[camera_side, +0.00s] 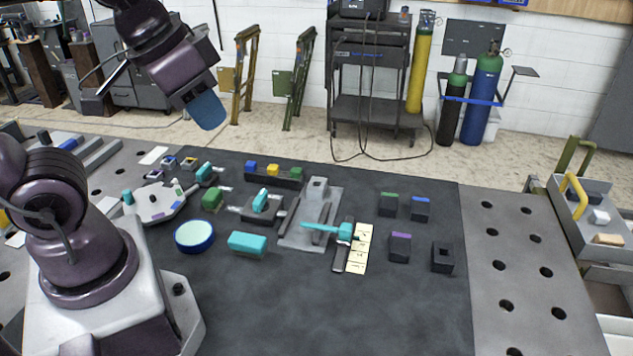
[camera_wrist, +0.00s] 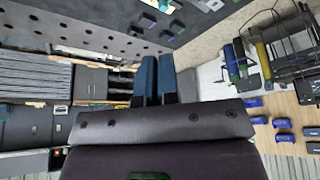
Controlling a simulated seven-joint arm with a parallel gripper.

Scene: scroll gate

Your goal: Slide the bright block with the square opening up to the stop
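My gripper (camera_side: 206,111) is raised at the upper left in the side view, well above the mat and away from every block. In the wrist view its two blue fingers (camera_wrist: 158,80) lie side by side, with at most a thin gap and nothing between them. A bright cyan block (camera_side: 345,231) with a thin cyan arm reaching left sits on a dark rail (camera_side: 341,258) beside a cream marked strip (camera_side: 359,250). Other cyan pieces are a loose block (camera_side: 247,243) and a piece on a grey base (camera_side: 261,199). I cannot make out a square opening or the stop.
A grey plate with an upright block (camera_side: 317,187) stands left of the rail. Dark blocks (camera_side: 400,247) stand at the right. The mat's front (camera_side: 330,315) is clear.

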